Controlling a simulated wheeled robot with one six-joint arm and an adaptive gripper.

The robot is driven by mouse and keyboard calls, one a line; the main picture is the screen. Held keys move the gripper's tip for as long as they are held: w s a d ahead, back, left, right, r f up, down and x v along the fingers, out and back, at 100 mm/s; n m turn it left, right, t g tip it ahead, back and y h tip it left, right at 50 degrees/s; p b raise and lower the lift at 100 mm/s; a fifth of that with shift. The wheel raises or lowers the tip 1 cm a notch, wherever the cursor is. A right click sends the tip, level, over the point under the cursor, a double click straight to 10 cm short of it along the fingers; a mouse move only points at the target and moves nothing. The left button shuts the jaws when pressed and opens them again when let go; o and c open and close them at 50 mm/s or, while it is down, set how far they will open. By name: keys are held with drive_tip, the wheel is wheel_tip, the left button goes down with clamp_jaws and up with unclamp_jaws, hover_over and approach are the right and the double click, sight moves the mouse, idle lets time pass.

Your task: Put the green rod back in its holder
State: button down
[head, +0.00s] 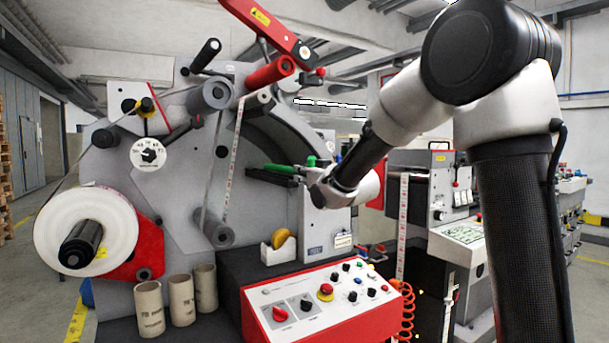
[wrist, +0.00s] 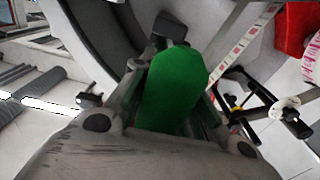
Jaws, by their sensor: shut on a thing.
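The green rod (head: 281,168) is level in the head view, beside the machine's grey face. It also shows end-on and large in the wrist view (wrist: 172,88), between the fingers. My gripper (head: 309,173) is shut on the rod, and its fingers lie on both sides of it in the wrist view (wrist: 168,55). A dark bracket (head: 268,179), seemingly the holder, sticks out from the machine just below and left of the rod. I cannot tell whether the rod touches it. My gripper hides part of the rod.
The rewinder (head: 275,130) stands close behind my gripper. A control panel (head: 320,303) with knobs is below. A yellow tape roll in a white dispenser (head: 278,256) and several cardboard cores (head: 181,300) stand lower left. A second machine (head: 425,175) is at right.

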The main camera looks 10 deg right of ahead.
drive_tip(key=shift+f, duration=0.15)
drive_tip(key=shift+f, duration=0.5)
drive_tip(key=shift+f, duration=0.3)
idle(0.6)
drive_tip(key=c, duration=1.3)
unclamp_jaws()
